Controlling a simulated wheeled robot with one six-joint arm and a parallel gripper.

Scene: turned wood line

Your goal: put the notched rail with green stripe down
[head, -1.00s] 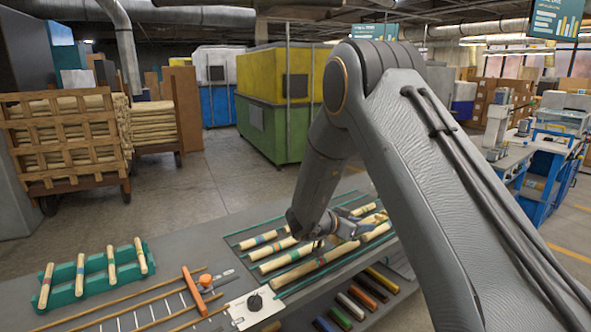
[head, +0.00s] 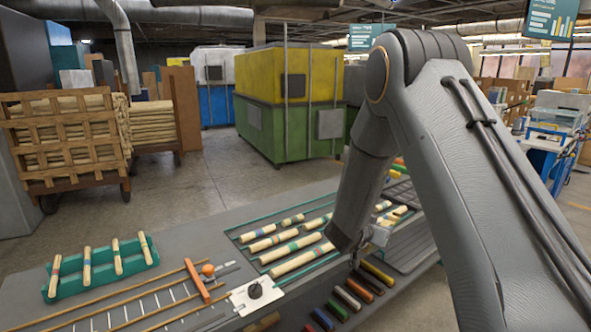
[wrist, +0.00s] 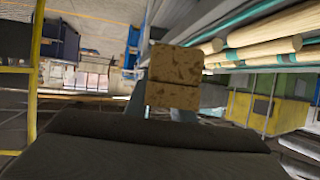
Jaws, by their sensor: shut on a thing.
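My gripper (head: 378,240) is low at the right end of the tray with green edges, partly hidden by my arm. In the wrist view it is shut on a tan, brown-speckled wooden piece (wrist: 172,95), seen end-on with a dark line across it. I take this to be the notched rail; no green stripe shows on it from here. Several pale turned pieces lie on the tray (head: 232,238), one with a green band (head: 290,247). I cannot tell whether the held piece touches anything below.
A green rack (head: 62,287) holds several short pieces at the left. An orange crossbar (head: 197,280) and a white plate with a black knob (head: 255,292) lie nearby. Several coloured bars (head: 345,298) line the front edge. More pieces lie beyond my gripper.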

